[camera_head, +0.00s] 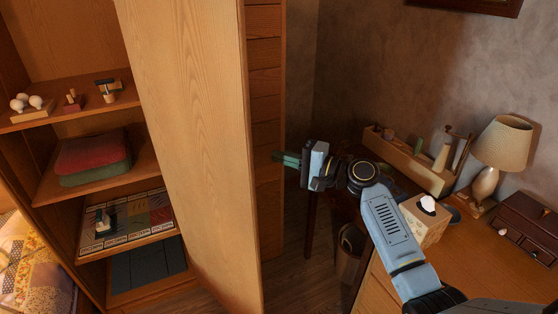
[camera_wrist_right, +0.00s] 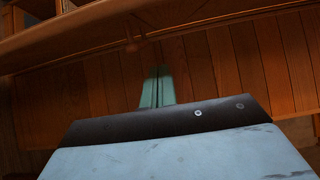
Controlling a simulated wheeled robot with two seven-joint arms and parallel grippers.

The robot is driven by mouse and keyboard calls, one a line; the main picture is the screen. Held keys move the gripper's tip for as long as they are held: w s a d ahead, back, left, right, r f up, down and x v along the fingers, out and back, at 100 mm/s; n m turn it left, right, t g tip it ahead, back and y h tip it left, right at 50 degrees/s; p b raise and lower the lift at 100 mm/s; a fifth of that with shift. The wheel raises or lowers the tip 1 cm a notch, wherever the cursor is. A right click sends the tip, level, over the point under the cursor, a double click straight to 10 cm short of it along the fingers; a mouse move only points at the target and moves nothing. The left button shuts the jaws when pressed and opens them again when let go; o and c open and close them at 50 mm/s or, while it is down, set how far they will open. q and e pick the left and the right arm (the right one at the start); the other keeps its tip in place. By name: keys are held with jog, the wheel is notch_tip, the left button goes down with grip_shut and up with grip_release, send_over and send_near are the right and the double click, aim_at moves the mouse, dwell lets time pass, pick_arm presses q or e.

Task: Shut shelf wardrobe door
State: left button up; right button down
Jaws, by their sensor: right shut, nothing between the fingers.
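The wardrobe door (camera_head: 200,130) is a tall light-wood panel standing open in the head view, with the shelf wardrobe (camera_head: 75,185) and its open shelves showing to its left. My right gripper (camera_head: 278,158) is to the right of the door, with its green fingers together and empty, pointing left toward the door's far side. Whether the fingertips touch any wood cannot be told. In the right wrist view the shut green fingers (camera_wrist_right: 157,88) point at wooden planks. My left gripper is not in view.
A desk (camera_head: 480,245) at the right holds a lamp (camera_head: 501,145), a tissue box (camera_head: 424,220) and a small drawer chest (camera_head: 527,228). A waste bin (camera_head: 349,255) stands below my right arm. A patterned bed cover (camera_head: 30,270) shows at the lower left.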

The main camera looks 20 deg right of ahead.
aim_at(245, 158)
jog(key=w+a, duration=0.1)
jog(key=a, duration=0.1)
jog(key=w+a+p, duration=0.1)
jog(key=w+a, duration=0.1)
jog(key=a, duration=0.1)
jog(key=w+a, duration=0.1)
jog(key=a, duration=0.1)
jog(key=shift+w+a, duration=0.15)
jog(key=shift+w, duration=0.05)
jog(key=shift+s+a+p, duration=0.3)
jog(key=shift+a+p, duration=0.1)
jog(key=shift+a, duration=0.2)
